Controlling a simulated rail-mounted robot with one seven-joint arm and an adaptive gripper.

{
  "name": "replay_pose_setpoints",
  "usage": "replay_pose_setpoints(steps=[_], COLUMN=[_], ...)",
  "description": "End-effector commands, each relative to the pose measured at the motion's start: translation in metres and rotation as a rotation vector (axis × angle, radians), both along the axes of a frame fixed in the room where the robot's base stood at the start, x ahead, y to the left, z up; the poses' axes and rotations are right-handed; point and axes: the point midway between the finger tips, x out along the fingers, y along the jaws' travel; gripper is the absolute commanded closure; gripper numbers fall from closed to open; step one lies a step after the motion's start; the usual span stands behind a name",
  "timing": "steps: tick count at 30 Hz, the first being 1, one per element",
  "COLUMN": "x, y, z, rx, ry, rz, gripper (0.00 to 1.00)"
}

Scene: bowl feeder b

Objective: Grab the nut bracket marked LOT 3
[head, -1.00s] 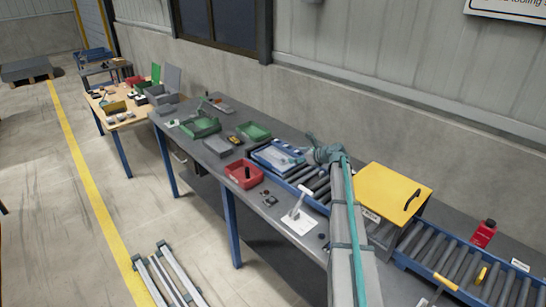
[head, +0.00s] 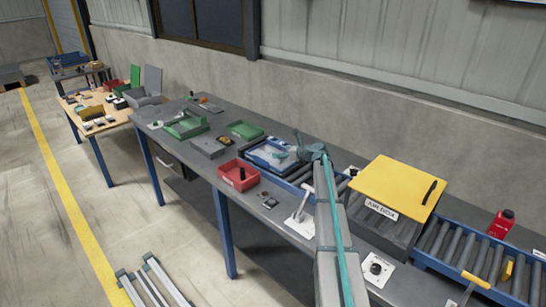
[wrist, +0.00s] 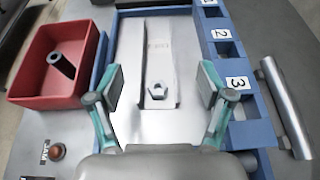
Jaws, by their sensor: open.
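My gripper (wrist: 160,84) is open, its two teal fingers apart over a pale plate (wrist: 130,118) in the wrist view. A small grey nut-shaped piece (wrist: 157,91) lies on the plate between the fingers, in a shallow channel, and the fingers do not touch it. I cannot read LOT 3 on it. The blue fixture's right side (wrist: 222,62) carries square labels, with 2 and 3 readable and a partly cut-off one above. In the head view my gripper (head: 300,152) is at the blue tray (head: 254,163); the nut piece cannot be made out there.
A red bin (wrist: 38,90) with a dark cylinder (wrist: 61,64) stands left of the fixture. A metal bar handle (wrist: 284,105) lies to its right. In the head view, a yellow-lidded box (head: 392,185) and a roller conveyor (head: 470,250) stand to the right; green trays (head: 186,127) sit further left.

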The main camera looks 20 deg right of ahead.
Motion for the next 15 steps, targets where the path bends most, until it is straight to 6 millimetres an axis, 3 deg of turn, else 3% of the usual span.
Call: replay_pose_setpoints(steps=[3, 10, 15], x=[0.016, 0.026, 0.044], y=[0.005, 0.011, 0.02], z=[-0.005, -0.01, -0.016], rx=[-0.001, -0.001, 0.0], ry=[0.0, 0.001, 0.002], rz=[0.001, 0.001, 0.001], gripper=[0.21, 0.21, 0.21])
